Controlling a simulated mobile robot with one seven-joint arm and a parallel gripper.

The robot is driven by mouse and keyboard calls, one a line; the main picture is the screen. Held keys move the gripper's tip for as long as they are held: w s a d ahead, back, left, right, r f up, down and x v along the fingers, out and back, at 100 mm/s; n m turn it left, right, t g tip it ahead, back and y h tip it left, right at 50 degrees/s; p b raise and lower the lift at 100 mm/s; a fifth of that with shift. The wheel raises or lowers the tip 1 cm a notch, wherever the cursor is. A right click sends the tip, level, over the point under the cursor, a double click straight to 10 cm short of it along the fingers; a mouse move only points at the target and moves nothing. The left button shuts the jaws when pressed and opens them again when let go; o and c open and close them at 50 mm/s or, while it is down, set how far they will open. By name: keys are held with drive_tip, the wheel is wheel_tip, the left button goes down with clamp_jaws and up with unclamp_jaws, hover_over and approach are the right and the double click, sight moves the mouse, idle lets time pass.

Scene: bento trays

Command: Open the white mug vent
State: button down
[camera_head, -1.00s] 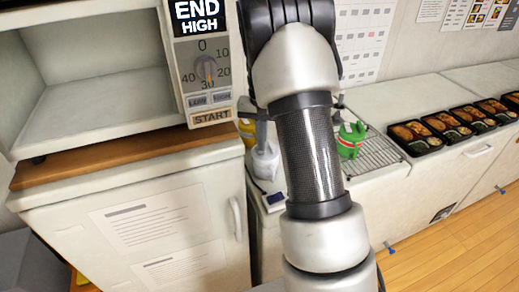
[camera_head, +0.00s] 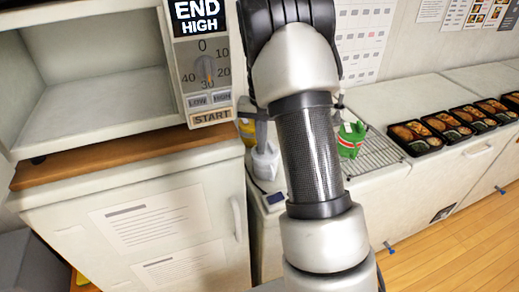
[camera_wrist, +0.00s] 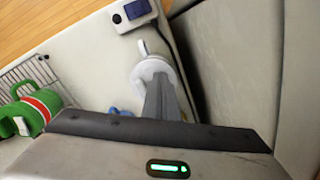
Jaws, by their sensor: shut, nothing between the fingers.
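The white mug (camera_head: 266,164) stands on the counter behind my arm in the head view, partly covered by my gripper. In the wrist view the white mug (camera_wrist: 147,68) shows its round lid, with a small upright tab on the far side. My gripper (camera_wrist: 159,82) is shut and empty, its grey fingers pointing down over the lid. I cannot tell whether the fingertips touch the lid. The near side of the mug is hidden by the fingers. In the head view my gripper (camera_head: 261,136) is just above the mug.
A small device with a dark screen (camera_wrist: 137,9) lies on the counter beyond the mug. A microwave (camera_head: 101,97) stands open at left; bento trays (camera_head: 428,142) line the right counter.

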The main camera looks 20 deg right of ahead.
drive_tip(key=shift+f+b, duration=0.45)
drive_tip(key=shift+f, duration=0.3)
idle(1.2)
drive_tip(key=shift+r, duration=0.1)
wheel_tip(320, 180, up, 7)
drive_tip(key=p, duration=0.5)
idle(0.6)
idle(0.4)
